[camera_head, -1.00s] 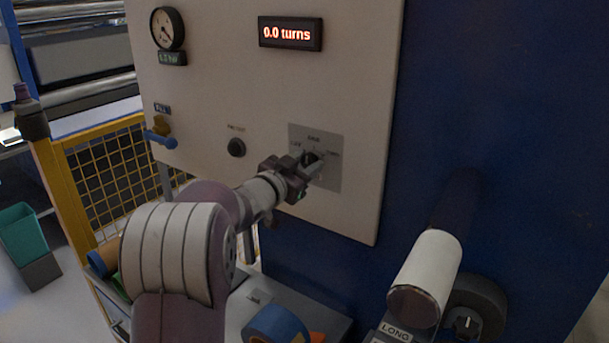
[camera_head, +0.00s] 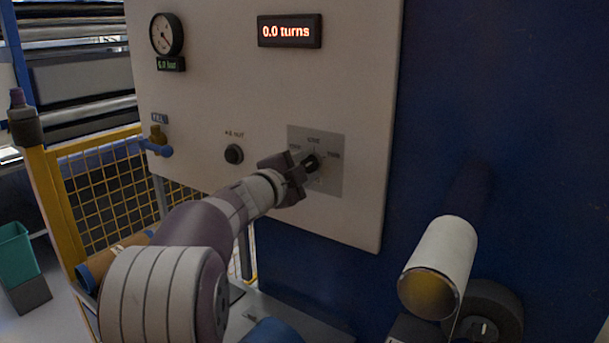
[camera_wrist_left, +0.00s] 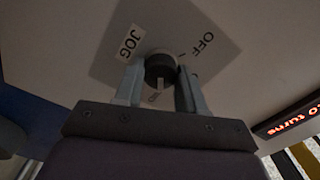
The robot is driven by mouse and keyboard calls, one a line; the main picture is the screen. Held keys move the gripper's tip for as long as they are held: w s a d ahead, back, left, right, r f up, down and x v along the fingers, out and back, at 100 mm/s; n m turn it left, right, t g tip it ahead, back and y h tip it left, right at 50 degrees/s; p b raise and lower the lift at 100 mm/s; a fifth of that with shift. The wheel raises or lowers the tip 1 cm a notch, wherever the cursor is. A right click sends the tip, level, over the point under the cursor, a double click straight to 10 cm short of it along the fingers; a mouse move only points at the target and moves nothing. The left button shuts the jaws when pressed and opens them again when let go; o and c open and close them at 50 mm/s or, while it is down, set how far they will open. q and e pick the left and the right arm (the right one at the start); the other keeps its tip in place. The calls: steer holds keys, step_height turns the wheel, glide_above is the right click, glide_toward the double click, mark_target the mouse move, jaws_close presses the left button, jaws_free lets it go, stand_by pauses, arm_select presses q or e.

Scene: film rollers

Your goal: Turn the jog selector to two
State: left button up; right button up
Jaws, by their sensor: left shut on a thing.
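The jog selector is a black round knob (camera_head: 312,163) on a grey square plate (camera_head: 331,183) on the beige panel. In the left wrist view the knob (camera_wrist_left: 160,68) stands between the two fingers of my left gripper (camera_wrist_left: 160,86), which is shut on it. A pale pointer mark on the knob faces down in that view, away from the labels JOG (camera_wrist_left: 132,42) and OFF (camera_wrist_left: 203,43). In the head view my left gripper (camera_head: 305,167) reaches the knob from the lower left. The plate's small labels are too blurred to read surely there. My right gripper is not in view.
A red display (camera_head: 289,31) reads 0.0 turns. A pressure gauge (camera_head: 166,34), a blue-handled valve (camera_head: 158,142) and a black button (camera_head: 234,154) are on the panel. A pale film roller (camera_head: 447,251) sticks out at lower right. A yellow mesh fence (camera_head: 100,190) stands left.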

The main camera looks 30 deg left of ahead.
arm_select(q)
steer(key=shift+r+m+b, duration=0.1)
steer(key=shift+m+b, duration=0.2)
steer(key=shift+m, duration=0.3)
steer(key=o, duration=1.1)
steer(key=shift+c, duration=0.2)
steer(key=shift+s, duration=0.4)
steer(key=s+b, duration=0.1)
steer(key=s, duration=1)
steer(key=shift+s+a, duration=0.4)
steer(key=shift+a, duration=0.05)
